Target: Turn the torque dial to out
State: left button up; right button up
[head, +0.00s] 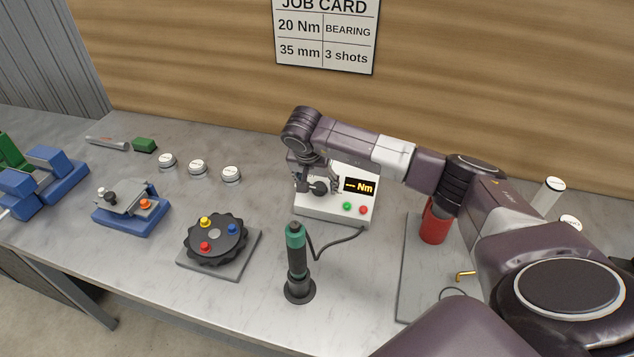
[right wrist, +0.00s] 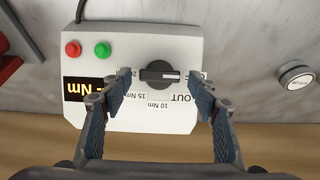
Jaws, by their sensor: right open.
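The torque box (head: 335,207) is a white unit with an orange "Nm" display, a green and a red button. Its black torque dial (right wrist: 158,74) shows upside down in the right wrist view, its bar lying across the picture with a white mark at its right end. Printed labels "OUT", "10 Nm" and "15 Nm" lie around it; others are partly hidden by the fingers. My right gripper (right wrist: 159,82) is open, one finger on each side of the dial, with a gap to it on both sides. In the head view my right gripper (head: 318,178) partly covers the dial. My left gripper is out of view.
A green-topped screwdriver (head: 297,262) stands in front of the box, its cable running to it. A black rotary plate (head: 215,241) with coloured knobs, white-capped pieces (head: 197,168) and blue fixtures (head: 131,214) lie left. A red cup (head: 435,222) is right, beside my arm.

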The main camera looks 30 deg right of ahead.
jog(key=shift+d, duration=0.1)
jog(key=c, duration=0.7)
jog(key=shift+c, duration=2.3)
jog(key=shift+f, duration=0.1)
jog(key=shift+m+b, duration=0.3)
jog(key=shift+b, duration=0.25)
jog(key=shift+f+b, duration=0.1)
jog(key=shift+b, duration=0.3)
jog(key=m+b, duration=0.2)
jog(key=b, duration=0.1)
jog(key=m+t+b, duration=0.1)
jog(key=m+b, duration=0.1)
jog(key=b, duration=0.1)
jog(key=m+t+y+b, duration=0.1)
jog(key=b, duration=0.2)
jog(key=shift+s+d+f+m, duration=0.1)
jog(key=shift+s+f+m, duration=0.1)
jog(key=shift+s+m, duration=0.15)
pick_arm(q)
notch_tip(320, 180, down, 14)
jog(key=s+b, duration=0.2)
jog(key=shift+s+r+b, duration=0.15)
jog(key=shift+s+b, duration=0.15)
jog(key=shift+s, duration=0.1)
pick_arm(e)
jog(key=shift+r+m+t, duration=0.25)
jog(key=shift+m+t, duration=0.25)
jog(key=shift+m, duration=0.35)
